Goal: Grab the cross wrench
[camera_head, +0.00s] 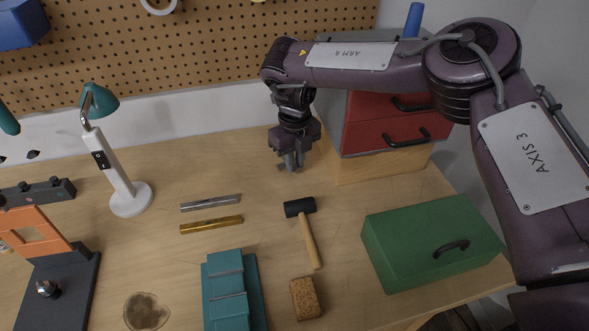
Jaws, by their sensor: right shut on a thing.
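My right gripper (291,162) points down at the back of the workbench, just left of the red drawers. Its jaws are shut on a small grey metal thing. That thing blends with the fingers, so I cannot tell whether it is the cross wrench. I cannot make out a cross wrench clearly elsewhere on the bench. My left gripper is not in view.
A red drawer unit (371,135), green toolbox (420,232), mallet (308,235), cork-like block (305,298) and teal vise (226,292) stand on the bench (170,240). Silver and brass bars lie mid-bench. A lamp (118,170) and orange-framed tool (35,232) stand left.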

